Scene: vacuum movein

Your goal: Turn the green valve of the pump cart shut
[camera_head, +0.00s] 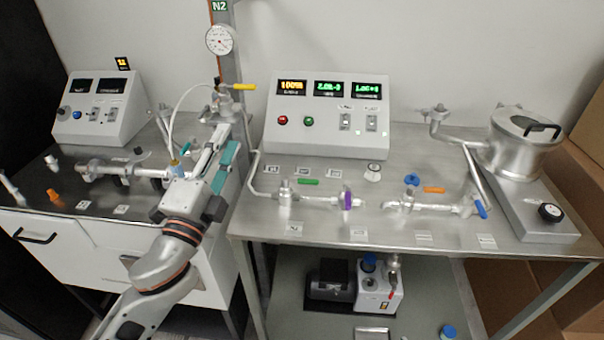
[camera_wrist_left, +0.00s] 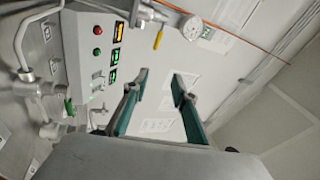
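The green valve handle (camera_head: 307,181) sits on the left part of the pipe on the pump cart (camera_head: 330,232), between a small fitting (camera_head: 285,190) and a purple clamp (camera_head: 347,198). The handle lies roughly along the pipe in the head view. It also seems to show, small, in the left wrist view (camera_wrist_left: 69,106). My left gripper (camera_head: 226,137) is raised near the cart's left edge, to the left of the green handle and apart from it. Its two teal fingers are spread with nothing between them in the left wrist view (camera_wrist_left: 160,76). My right gripper is not in view.
A control box (camera_head: 327,115) stands behind the pipe. An orange handle (camera_head: 434,189) and a blue handle (camera_head: 481,209) are further right, before a metal chamber (camera_head: 520,145). A yellow-handled valve (camera_head: 243,87) and gauge (camera_head: 219,40) are on the post near my left gripper.

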